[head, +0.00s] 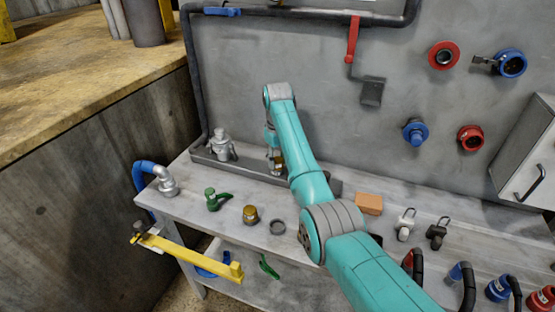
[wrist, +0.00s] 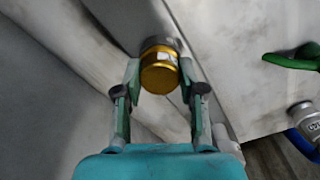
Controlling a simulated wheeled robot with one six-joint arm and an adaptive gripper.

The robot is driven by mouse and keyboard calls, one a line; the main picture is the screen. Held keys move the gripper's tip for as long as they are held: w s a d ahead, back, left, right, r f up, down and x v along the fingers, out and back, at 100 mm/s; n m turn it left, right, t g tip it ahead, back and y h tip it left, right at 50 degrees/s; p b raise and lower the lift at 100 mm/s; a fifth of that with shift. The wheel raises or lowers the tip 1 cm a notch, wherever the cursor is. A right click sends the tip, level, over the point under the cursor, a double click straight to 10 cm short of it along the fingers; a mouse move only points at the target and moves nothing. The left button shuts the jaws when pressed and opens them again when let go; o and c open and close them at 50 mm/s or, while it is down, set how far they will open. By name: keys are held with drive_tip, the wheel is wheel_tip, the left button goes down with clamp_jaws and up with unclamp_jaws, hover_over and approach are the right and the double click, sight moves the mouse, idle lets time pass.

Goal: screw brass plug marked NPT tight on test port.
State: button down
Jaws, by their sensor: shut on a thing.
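My gripper (head: 276,158) is shut on a brass plug (wrist: 160,74), one finger on each side of it in the wrist view. The plug has a small pale mark on its side, too blurred to read. In the head view this plug (head: 280,162) is low over the right part of a grey block (head: 236,169) at the back of the bench, partly hidden by my arm. A grey round part (wrist: 162,44) shows just behind the plug in the wrist view, perhaps the test port. I cannot tell whether the threads are engaged. Another brass plug (head: 250,214) stands on the bench.
A silver fitting (head: 222,146) stands on the block's left part. A green-handled part (head: 214,199), a grey ring (head: 277,227) and an orange block (head: 369,203) lie on the bench. A yellow bar (head: 190,256) juts out at the front left. The wall rises close behind.

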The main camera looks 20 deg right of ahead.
drive_tip(key=shift+m, duration=0.4)
drive_tip(key=m, duration=0.4)
drive_tip(key=shift+m, duration=0.4)
drive_tip(key=m, duration=0.5)
drive_tip(key=c, duration=0.6)
unclamp_jaws()
drive_tip(key=shift+c, duration=0.4)
